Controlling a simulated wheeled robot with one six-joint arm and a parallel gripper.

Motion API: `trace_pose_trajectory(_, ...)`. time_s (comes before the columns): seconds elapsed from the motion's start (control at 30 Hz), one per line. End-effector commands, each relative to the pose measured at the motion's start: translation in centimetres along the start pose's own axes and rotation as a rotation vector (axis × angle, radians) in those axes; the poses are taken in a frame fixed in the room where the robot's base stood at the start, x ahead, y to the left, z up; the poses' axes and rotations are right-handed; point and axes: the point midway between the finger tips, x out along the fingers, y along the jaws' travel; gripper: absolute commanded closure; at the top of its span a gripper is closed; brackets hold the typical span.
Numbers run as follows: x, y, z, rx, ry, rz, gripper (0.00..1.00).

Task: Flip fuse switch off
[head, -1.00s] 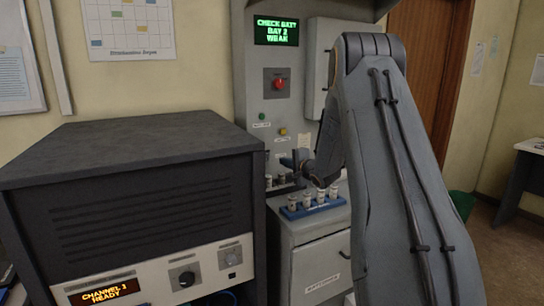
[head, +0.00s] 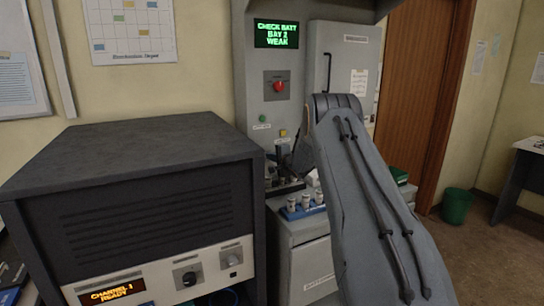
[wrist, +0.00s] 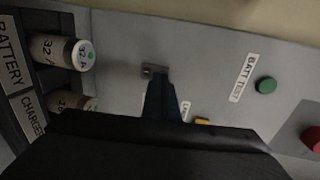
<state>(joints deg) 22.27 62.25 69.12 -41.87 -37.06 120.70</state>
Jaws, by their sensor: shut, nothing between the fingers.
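A small dark metal fitting (wrist: 153,70) on the grey panel may be the fuse switch. It shows in the wrist view just past my fingertips, and its lower part is hidden by them. I cannot tell its lever position or whether my fingers touch it. My gripper (wrist: 160,82) is shut and empty, pointing at the panel. In the head view my gripper (head: 284,152) is a small dark shape against the lower panel, below the yellow button (head: 283,133). A white label beside the fingers is mostly covered.
A green button (wrist: 265,86) labelled BATT TEST and a red knob (head: 279,86) are on the same panel. Batteries (wrist: 62,52) sit in the charger beside the fitting. A blue rack (head: 302,211) of batteries stands in front. A dark console (head: 130,150) is at left.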

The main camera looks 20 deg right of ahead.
Motion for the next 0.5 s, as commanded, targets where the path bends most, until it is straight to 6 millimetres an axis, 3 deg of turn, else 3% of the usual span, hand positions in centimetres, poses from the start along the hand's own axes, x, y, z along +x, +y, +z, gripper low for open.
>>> trace_pose_trajectory(0.5,0.57,-0.22,0.01,-0.001,-0.001,-0.002,1.0)
